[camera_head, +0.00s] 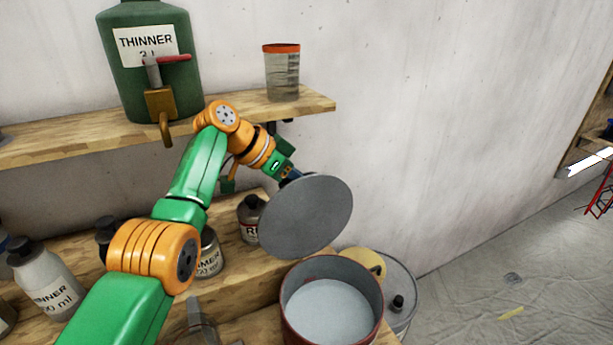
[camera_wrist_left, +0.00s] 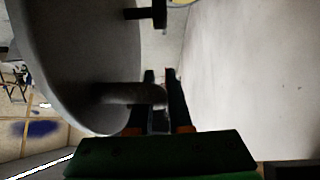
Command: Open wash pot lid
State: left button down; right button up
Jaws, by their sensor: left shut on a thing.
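The round grey wash pot lid (camera_head: 307,217) is off the pot and hangs tilted above and slightly left of it. My left gripper (camera_head: 291,178) is behind the lid's upper edge in the head view, its fingers mostly hidden. In the left wrist view the gripper (camera_wrist_left: 160,88) is shut on the lid's short handle (camera_wrist_left: 125,93), with the lid's face (camera_wrist_left: 60,65) on the left. The wash pot (camera_head: 293,322) is dark reddish and upright, open at the top, with pale grey contents showing. My right gripper is not in view.
A wooden shelf (camera_head: 225,122) carries a green thinner container (camera_head: 150,75) and an orange-rimmed clear cup (camera_head: 282,72). Labelled bottles (camera_head: 45,280) stand on the lower shelf at left. A pale drum (camera_head: 398,283) stands right of the pot. Sheeted floor (camera_head: 510,270) at right is mostly clear.

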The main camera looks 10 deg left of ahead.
pick_arm(q)
jog(key=shift+s+f, duration=0.1)
jog(key=shift+f, duration=0.15)
jog(key=c, duration=1.2)
grip_release()
jog(key=shift+o, duration=0.3)
jog(key=b+v, duration=0.1)
jog(key=v, duration=0.6)
jog(key=shift+a+r, duration=0.1)
jog(key=shift+a, duration=0.05)
